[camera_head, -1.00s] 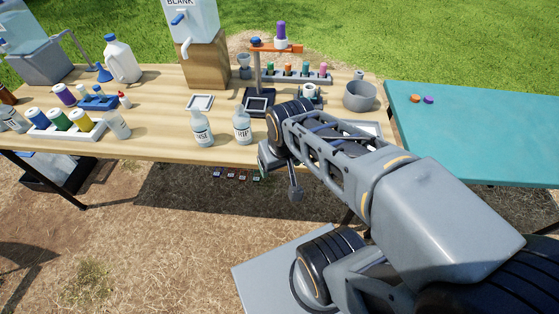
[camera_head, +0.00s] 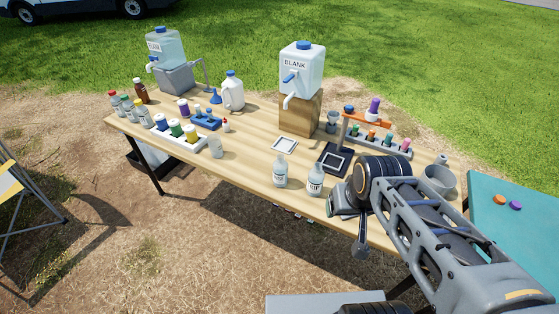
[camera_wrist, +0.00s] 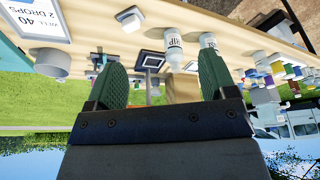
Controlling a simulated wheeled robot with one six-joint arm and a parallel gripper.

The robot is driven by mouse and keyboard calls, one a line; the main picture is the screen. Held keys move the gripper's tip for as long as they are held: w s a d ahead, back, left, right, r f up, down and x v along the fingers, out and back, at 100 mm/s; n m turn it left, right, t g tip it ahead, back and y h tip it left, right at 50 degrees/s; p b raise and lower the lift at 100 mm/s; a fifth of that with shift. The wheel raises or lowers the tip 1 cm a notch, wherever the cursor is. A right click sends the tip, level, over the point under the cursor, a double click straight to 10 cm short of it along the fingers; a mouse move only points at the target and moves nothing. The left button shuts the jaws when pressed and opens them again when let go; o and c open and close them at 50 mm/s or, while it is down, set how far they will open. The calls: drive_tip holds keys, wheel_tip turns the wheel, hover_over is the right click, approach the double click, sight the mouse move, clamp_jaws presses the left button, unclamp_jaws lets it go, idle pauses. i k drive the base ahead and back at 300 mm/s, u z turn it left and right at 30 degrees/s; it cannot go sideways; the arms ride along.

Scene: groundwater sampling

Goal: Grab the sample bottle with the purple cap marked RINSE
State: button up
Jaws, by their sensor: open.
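Two clear bottles stand at the front edge. The left one's label (camera_head: 280,171) seems to end in "NSE", but no purple cap shows on it. The right one (camera_head: 315,180) reads like "TRIP"; it also shows in the upside-down wrist view (camera_wrist: 173,50). My gripper (camera_wrist: 162,78) is open and empty. In the head view it is right of the clear bottles, its fingers mostly hidden behind my arm.
An orange stand (camera_head: 366,118) carries a purple-topped white item (camera_head: 374,106). A white rack (camera_head: 180,134) holds several colour-capped bottles. A BLANK jug (camera_head: 301,65) stands on a wooden block. An orange cap and a purple cap (camera_head: 515,205) lie on the teal table (camera_head: 535,235).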

sight(281, 167)
drive_tip(key=u, duration=2.4)
drive_tip(key=i, duration=2.1)
drive_tip(key=z, duration=3.6)
